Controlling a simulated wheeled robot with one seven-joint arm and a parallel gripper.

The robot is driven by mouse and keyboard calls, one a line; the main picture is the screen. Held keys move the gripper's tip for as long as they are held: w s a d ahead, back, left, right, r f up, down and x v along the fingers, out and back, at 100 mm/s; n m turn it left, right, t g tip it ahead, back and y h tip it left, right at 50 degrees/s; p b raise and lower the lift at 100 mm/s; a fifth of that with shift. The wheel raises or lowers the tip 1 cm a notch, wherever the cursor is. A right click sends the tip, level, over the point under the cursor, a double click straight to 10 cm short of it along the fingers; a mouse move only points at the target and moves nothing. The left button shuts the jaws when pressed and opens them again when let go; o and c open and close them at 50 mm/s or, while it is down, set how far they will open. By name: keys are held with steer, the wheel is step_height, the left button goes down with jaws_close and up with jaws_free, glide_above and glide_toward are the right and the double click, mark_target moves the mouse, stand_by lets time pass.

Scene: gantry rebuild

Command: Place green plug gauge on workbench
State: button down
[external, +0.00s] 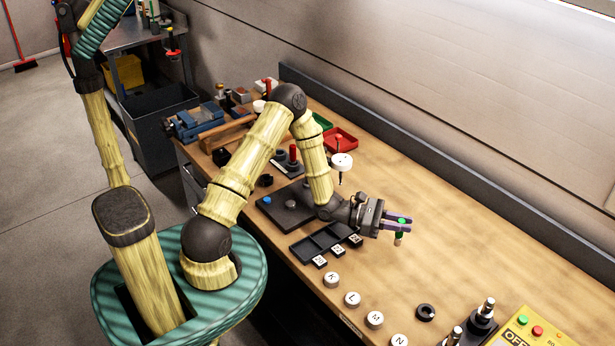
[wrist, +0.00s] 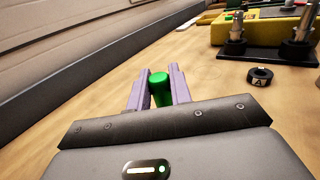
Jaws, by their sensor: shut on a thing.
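The green plug gauge (external: 401,221) is held between the purple fingers of my gripper (external: 398,222). Its pale metal end (external: 398,240) points down toward the wooden workbench (external: 470,240). I cannot tell whether that end touches the bench top. In the wrist view, the green handle (wrist: 159,88) stands between the two purple fingers of my gripper (wrist: 158,90), and its lower end is hidden by the gripper body.
White lettered discs (external: 352,299) run along the front edge. A black ring (external: 425,312), a black stand with metal posts (external: 482,318) and a yellow control box (external: 535,330) lie front right. A black tray (external: 322,240) is left of the gripper. Bench behind and right is clear.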

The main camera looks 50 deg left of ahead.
steer(key=shift+f, duration=1.15)
steer(key=shift+f, duration=0.2)
steer(key=c, duration=1.3)
jaws_free()
steer(key=shift+r, duration=0.1)
steer(key=shift+r, duration=0.2)
steer(key=b+v, duration=0.2)
steer(key=v, duration=0.9)
steer(key=shift+f+b, duration=0.1)
steer(key=shift+b, duration=0.2)
steer(key=shift+s+a, duration=0.35)
steer(key=shift+a, duration=0.05)
